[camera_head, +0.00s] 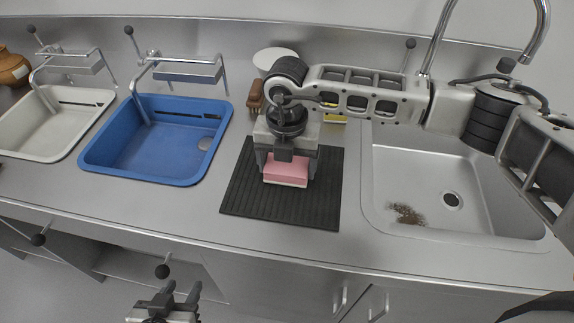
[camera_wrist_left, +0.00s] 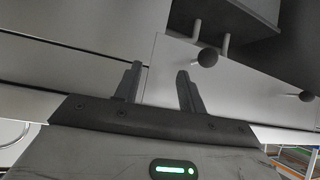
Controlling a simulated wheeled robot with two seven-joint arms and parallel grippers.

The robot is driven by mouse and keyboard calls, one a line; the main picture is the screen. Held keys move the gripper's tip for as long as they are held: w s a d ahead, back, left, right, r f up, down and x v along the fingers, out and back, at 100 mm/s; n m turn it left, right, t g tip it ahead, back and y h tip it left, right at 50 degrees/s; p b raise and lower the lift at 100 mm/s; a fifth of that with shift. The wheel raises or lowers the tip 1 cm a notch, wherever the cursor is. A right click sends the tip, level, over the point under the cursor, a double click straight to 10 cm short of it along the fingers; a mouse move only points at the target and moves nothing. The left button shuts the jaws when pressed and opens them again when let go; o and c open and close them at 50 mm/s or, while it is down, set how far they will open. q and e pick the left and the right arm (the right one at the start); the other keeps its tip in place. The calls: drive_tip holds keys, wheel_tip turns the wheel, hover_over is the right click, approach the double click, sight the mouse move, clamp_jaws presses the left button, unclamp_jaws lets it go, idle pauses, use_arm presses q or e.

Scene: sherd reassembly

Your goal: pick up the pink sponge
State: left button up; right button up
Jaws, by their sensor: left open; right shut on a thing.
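The pink sponge (camera_head: 287,170) has a pink top and a pale lower layer. It is at the middle of the black ribbed mat (camera_head: 265,205) in the head view. My right gripper (camera_head: 287,157) reaches down over it from the right-hand arm and is shut on it. The fingers hide part of the sponge, and I cannot tell whether it touches the mat. My left gripper (camera_head: 170,296) is open and empty at the bottom of the head view, in front of the counter. Its two spread fingers also show in the left wrist view (camera_wrist_left: 157,88).
A blue basin (camera_head: 150,160) and a white basin (camera_head: 35,135) are at the left. A steel sink (camera_head: 425,180) with a brown stain (camera_head: 406,214) is at the right. A brown brush (camera_head: 255,97), white bowl (camera_head: 275,58) and yellow item (camera_head: 335,118) are behind the mat.

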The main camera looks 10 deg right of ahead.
wheel_tip(320, 180, up, 2)
drive_tip(key=shift+r, duration=0.15)
use_arm(q)
drive_tip(key=f+b, duration=0.1)
drive_tip(key=b, duration=0.2)
drive_tip(key=shift+d+f, duration=0.25)
drive_tip(key=shift+f, duration=0.1)
use_arm(e)
drive_tip(key=s+a+r, duration=0.6)
drive_tip(key=s+r, duration=0.4)
drive_tip(key=s, duration=0.2)
drive_tip(key=shift+s+a, duration=0.2)
drive_tip(key=shift+s, duration=0.05)
use_arm(q)
drive_tip(key=shift+w, duration=0.1)
use_arm(e)
drive_tip(key=shift+o, duration=0.3)
